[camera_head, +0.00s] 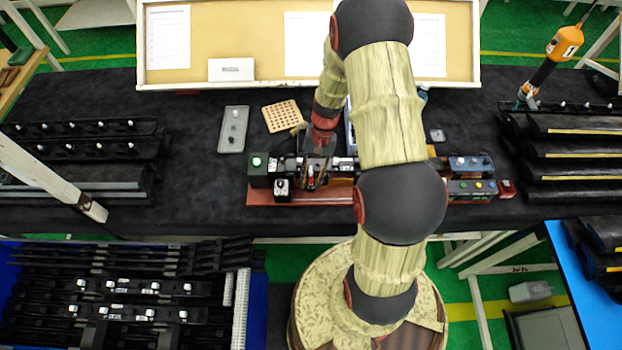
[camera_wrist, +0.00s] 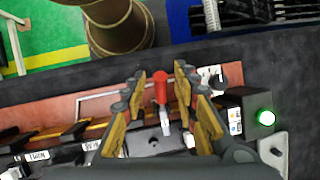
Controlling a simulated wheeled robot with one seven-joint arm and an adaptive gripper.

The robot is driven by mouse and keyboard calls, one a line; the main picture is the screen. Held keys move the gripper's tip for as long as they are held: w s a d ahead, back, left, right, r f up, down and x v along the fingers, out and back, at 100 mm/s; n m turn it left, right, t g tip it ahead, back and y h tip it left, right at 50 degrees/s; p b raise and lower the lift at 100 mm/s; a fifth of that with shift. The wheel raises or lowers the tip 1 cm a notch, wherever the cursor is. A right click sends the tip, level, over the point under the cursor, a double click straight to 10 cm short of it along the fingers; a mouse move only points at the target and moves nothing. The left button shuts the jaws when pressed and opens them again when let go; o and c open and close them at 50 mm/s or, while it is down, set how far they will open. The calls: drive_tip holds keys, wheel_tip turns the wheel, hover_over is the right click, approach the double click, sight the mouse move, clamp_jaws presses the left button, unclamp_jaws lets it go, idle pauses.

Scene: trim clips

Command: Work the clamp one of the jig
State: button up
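The jig (camera_head: 262,198) is a long reddish base with black blocks on the dark table, partly hidden behind my arm in the head view. Its base also shows in the wrist view (camera_wrist: 55,113). In the wrist view a clamp with a red-tipped handle (camera_wrist: 160,90) stands up from the jig. My gripper (camera_wrist: 160,73) is open, with one yellow-padded finger on each side of the red handle. Gaps show between the handle and both fingers. In the head view my gripper (camera_head: 314,168) is low over the jig's left half; its fingers are small and partly hidden there.
A black box with a lit green button (camera_wrist: 266,117) stands close right of my gripper in the wrist view. A grey tray (camera_head: 233,129) and a perforated board (camera_head: 282,116) lie behind the jig. Black racks (camera_head: 85,150) stand at left. Dark table is bare between racks and jig.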

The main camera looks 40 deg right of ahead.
drive_tip(key=shift+a+f, duration=0.2)
drive_tip(key=shift+f, duration=0.15)
drive_tip(key=shift+c, duration=0.2)
clamp_jaws()
idle(0.5)
